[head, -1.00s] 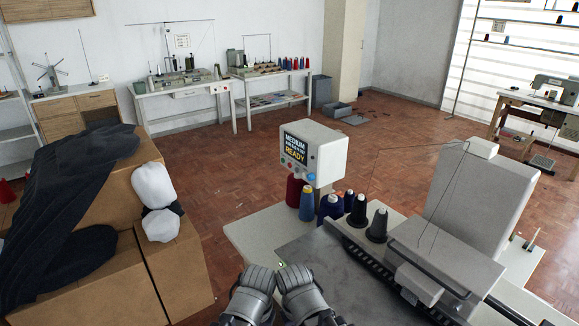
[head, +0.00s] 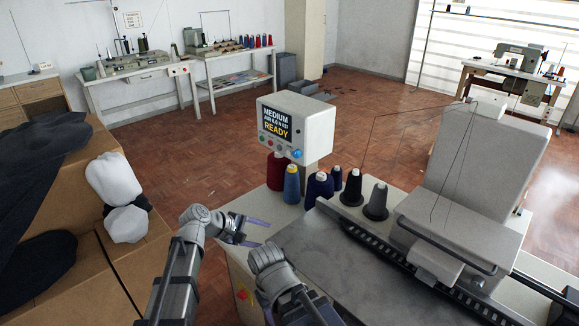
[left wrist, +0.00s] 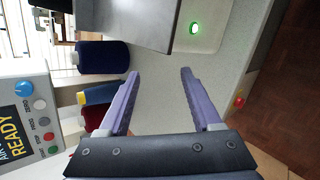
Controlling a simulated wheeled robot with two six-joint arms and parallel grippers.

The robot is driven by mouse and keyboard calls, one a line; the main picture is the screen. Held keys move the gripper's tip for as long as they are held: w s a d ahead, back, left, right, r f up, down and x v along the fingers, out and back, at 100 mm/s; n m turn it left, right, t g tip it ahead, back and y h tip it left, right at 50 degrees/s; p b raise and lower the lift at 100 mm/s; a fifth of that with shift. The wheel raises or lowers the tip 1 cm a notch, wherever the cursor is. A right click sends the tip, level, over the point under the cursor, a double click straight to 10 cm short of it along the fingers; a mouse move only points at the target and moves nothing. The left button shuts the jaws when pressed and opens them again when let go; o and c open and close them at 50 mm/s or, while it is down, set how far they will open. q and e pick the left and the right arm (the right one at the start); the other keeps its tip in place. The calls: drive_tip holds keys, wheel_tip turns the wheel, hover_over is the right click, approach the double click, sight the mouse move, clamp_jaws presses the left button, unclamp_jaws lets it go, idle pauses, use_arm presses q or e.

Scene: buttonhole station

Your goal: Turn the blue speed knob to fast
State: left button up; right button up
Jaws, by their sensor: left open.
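The blue speed knob (head: 297,154) is on the front of a white control box (head: 305,115), low on the panel below the screen. The screen reads MEDIUM and READY. The knob also shows at the left edge of the left wrist view (left wrist: 22,88). My left gripper (head: 263,233) is open and empty, below and left of the box, apart from the knob. Its two purple fingers (left wrist: 160,73) stand wide apart in the left wrist view. My right arm comes in at the bottom middle of the head view; its fingers are mostly hidden.
Red, blue and dark thread cones (head: 291,185) stand just below the box, close to the left gripper. The sewing machine (head: 480,190) fills the right. A green lit button (left wrist: 194,28) is on the tabletop. Cardboard boxes (head: 140,270) with dark cloth stand at left.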

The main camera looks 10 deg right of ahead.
use_arm(q)
drive_tip(key=w+d+r+n+t+h, duration=0.2)
drive_tip(key=w+d+r+n+h, duration=0.3)
drive_tip(key=w, duration=0.3)
drive_tip(key=n+t+h, duration=0.1)
drive_tip(key=n+t, duration=0.3)
drive_tip(key=n, duration=0.4)
approach(295, 155)
drive_tip(key=shift+g+h, duration=0.3)
drive_tip(key=shift+w+b+x, duration=0.15)
drive_tip(key=shift+x, duration=1.85)
drive_tip(key=shift+w+b+x, duration=0.15)
drive_tip(key=shift+x, duration=1.8)
drive_tip(key=shift+a+f, duration=0.15)
clamp_jaws()
